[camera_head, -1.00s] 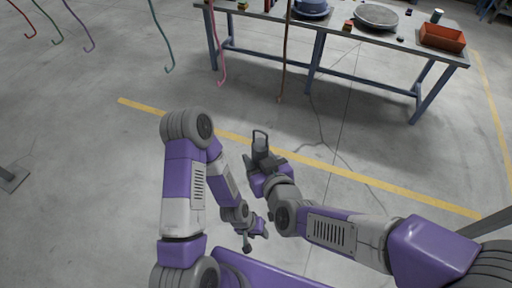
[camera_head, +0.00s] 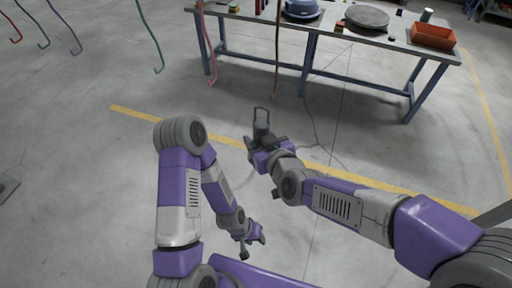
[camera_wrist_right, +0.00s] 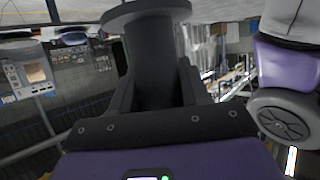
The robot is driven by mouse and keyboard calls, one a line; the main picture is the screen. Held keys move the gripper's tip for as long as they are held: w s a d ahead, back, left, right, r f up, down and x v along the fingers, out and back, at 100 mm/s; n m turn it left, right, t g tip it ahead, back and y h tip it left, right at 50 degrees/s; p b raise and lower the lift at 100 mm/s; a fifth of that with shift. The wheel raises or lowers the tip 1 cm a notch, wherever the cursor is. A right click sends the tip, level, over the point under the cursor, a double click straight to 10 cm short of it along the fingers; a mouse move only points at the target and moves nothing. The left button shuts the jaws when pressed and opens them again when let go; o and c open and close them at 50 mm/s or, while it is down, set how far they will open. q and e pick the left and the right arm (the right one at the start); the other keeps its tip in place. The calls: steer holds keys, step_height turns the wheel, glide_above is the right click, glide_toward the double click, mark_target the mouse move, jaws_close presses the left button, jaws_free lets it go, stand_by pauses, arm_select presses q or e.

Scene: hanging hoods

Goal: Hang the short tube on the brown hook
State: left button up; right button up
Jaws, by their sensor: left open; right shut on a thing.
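The short tube (camera_head: 262,129) is dark grey with a thin loop on its top, and it stands upright in my right gripper (camera_head: 264,143). In the right wrist view the tube (camera_wrist_right: 152,62) fills the middle, with a wide flange at one end and the shut jaws at its sides. The brown hook (camera_head: 277,50) is a long thin rod hanging from above, with its lower end just above the loop in the picture. The loop and hook appear apart; their depth gap is unclear. My left gripper (camera_head: 252,236) is open and empty, low near my body.
Other hooks hang to the left: pink (camera_head: 205,50), teal (camera_head: 152,40), purple (camera_head: 66,28), green (camera_head: 32,25) and red (camera_head: 12,28). A table (camera_head: 375,40) stands behind, with an orange bin (camera_head: 433,36) and a blue hood-like object (camera_head: 301,10). The floor between is clear.

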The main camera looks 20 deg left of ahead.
steer(key=shift+w+f+b, duration=0.1)
steer(key=shift+w+b, duration=0.2)
steer(key=shift+w, duration=0.5)
steer(key=shift+w+d+b, duration=0.1)
steer(key=shift+w+b, duration=0.2)
steer(key=shift+w, duration=0.2)
steer(key=shift+w+b, duration=0.55)
steer(key=shift+w, duration=0.55)
steer(key=shift+w, duration=0.1)
steer(key=shift+w+d+b, duration=0.1)
steer(key=shift+w+b, duration=0.7)
steer(key=shift+w, duration=0.55)
steer(key=shift+f+b, duration=1.3)
steer(key=shift+b, duration=0.05)
